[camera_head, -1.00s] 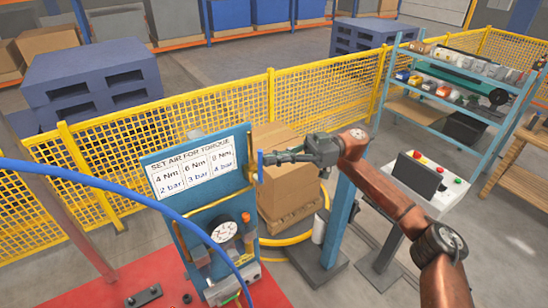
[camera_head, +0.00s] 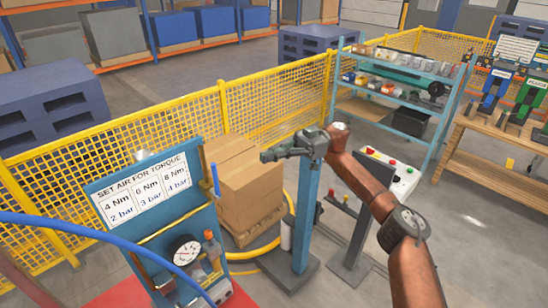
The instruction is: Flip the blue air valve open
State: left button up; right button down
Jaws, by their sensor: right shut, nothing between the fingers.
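The blue air valve handle (camera_head: 215,180) stands roughly upright at the right edge of the blue panel (camera_head: 92,187), beside the torque sign. The finer parts of the valve are too small to make out. My right gripper (camera_head: 267,155) is shut and empty. It is to the right of the valve handle and a little higher in the picture, with a visible gap between them. Its fingers point left, toward the panel. My left gripper is not in view.
A pressure gauge (camera_head: 184,250) sits low on the panel. A blue hose (camera_head: 90,228) arcs across the lower left. Cardboard boxes (camera_head: 250,185) stand behind my gripper, before a yellow fence (camera_head: 285,95). A button console (camera_head: 390,170) is at the right of centre.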

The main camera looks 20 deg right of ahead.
jog(key=shift+v, duration=0.75)
